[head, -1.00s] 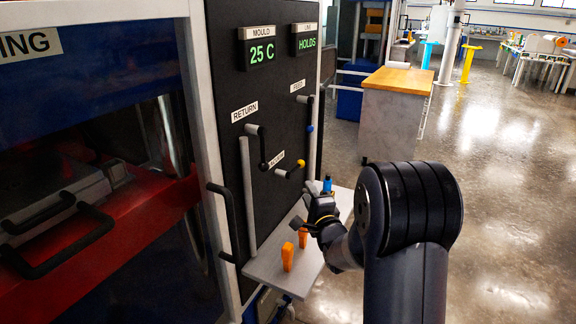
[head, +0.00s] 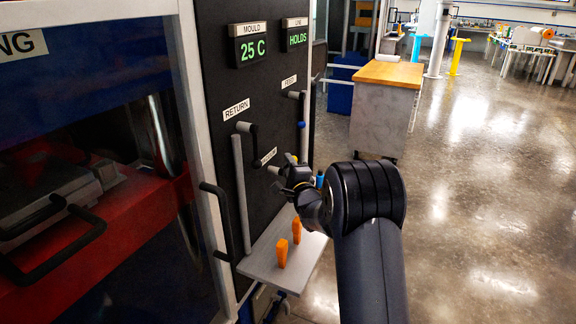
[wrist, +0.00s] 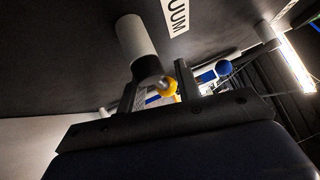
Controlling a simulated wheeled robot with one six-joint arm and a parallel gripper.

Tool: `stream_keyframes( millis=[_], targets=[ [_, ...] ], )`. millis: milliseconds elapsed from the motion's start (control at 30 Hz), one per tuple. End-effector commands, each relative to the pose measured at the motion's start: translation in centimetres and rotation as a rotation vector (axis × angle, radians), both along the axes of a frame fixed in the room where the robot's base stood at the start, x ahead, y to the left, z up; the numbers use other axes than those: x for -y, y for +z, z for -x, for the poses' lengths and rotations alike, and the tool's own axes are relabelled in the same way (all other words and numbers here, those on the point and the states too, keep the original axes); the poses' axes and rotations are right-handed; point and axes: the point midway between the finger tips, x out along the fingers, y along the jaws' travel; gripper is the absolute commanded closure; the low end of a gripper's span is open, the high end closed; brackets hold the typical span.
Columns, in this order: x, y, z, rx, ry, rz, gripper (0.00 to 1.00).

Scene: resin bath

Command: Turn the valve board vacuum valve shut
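The vacuum valve (wrist: 136,42) is a grey stub on the black valve board (head: 225,75), with a handle ending in a yellow knob (wrist: 167,87). Its label (head: 268,156) is partly legible; the wrist view shows "UUM". My gripper (head: 287,174) is at this valve in the head view and covers most of its handle. In the wrist view my two fingers stand apart, one on each side of the yellow knob, and the gripper looks open. I cannot tell whether either finger touches the handle.
The return valve (head: 247,130) and the blue-knobbed feed valve (head: 301,125) sit above. A grey shelf (head: 262,262) with orange pieces (head: 281,253) juts out below. A black door handle (head: 215,215) is to the left. The displays read 25 C and HOLDS. Open floor lies right.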

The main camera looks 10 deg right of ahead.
Motion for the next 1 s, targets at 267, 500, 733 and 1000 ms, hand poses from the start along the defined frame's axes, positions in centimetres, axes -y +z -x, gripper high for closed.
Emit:
stream_keyframes(
  millis=[267,500,733,1000],
  targets=[
    [-0.07,0.09,-0.36,0.001,0.000,0.000,0.67],
    [-0.05,0.09,-0.34,0.001,0.000,0.000,0.81],
    [-0.05,0.09,-0.33,0.001,0.000,0.000,0.99],
    [-0.04,0.07,-0.33,0.001,0.000,0.000,1.00]
  ],
)
